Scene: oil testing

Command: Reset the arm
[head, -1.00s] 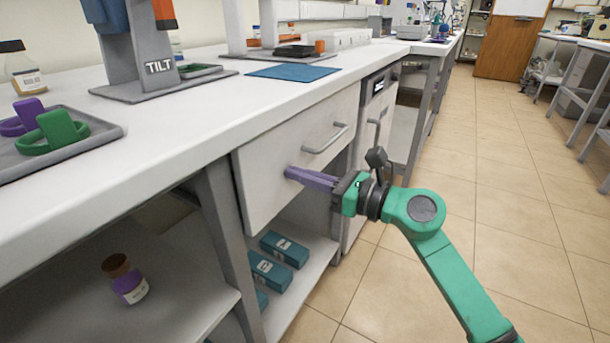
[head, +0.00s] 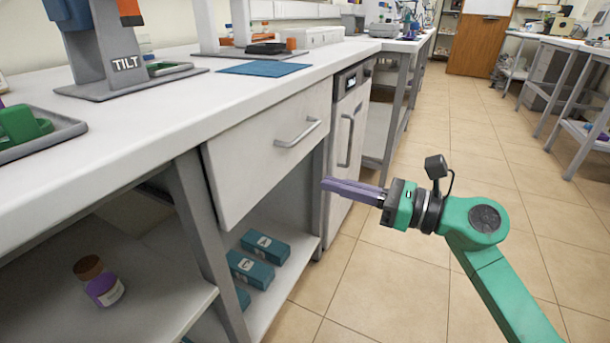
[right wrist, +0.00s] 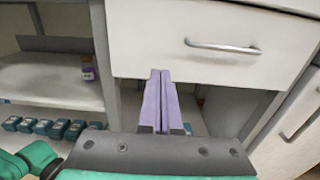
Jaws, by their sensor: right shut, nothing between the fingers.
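My right gripper (head: 325,184) has purple fingers and a green arm that comes in from the lower right. It is shut and empty, held in free air in front of the bench, apart from the white drawer (head: 240,165). In the right wrist view the closed purple fingers (right wrist: 161,75) point towards the lower part of the drawer front (right wrist: 150,35). The drawer's metal handle (head: 298,133) is clear of the fingers; it also shows in the right wrist view (right wrist: 222,46). The drawer looks closed or nearly so. My left gripper is not in view.
Teal boxes (head: 250,268) lie on the lower shelf, and a brown-capped bottle (head: 103,283) stands at left. The white benchtop (head: 150,120) carries the TILT stand (head: 125,64), a blue mat (head: 264,68) and a grey tray (head: 70,128). Open tiled floor (head: 450,140) lies to the right.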

